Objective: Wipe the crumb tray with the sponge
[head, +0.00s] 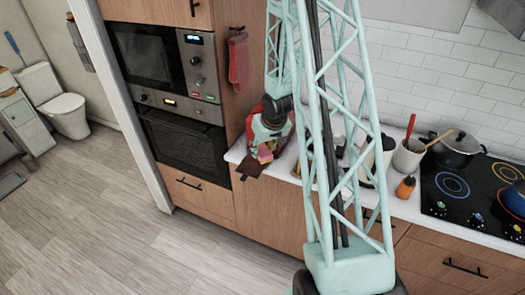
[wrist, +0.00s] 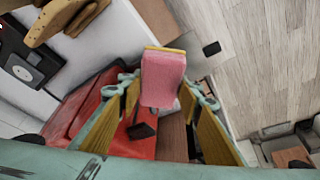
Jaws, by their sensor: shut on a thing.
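The sponge (wrist: 162,80), pink with a yellow layer, is between the two fingers of my gripper (wrist: 160,95) in the wrist view. My gripper is shut on it. In the head view the pink sponge (head: 265,154) shows small, below my gripper (head: 267,148), at the counter's left end. A flat dark brown piece (head: 250,168), which looks like the crumb tray, sticks out over the counter edge just below the sponge. A brown surface (wrist: 173,137) beneath the sponge in the wrist view may be the same tray. I cannot tell whether sponge and tray touch.
A red appliance (wrist: 85,105), likely a toaster, stands close beside the sponge. Tan wooden items (wrist: 62,20) and a dark device (wrist: 32,62) lie on the counter nearby. The tall oven cabinet (head: 175,75) borders the counter's left end. The floor (head: 120,240) in front is clear.

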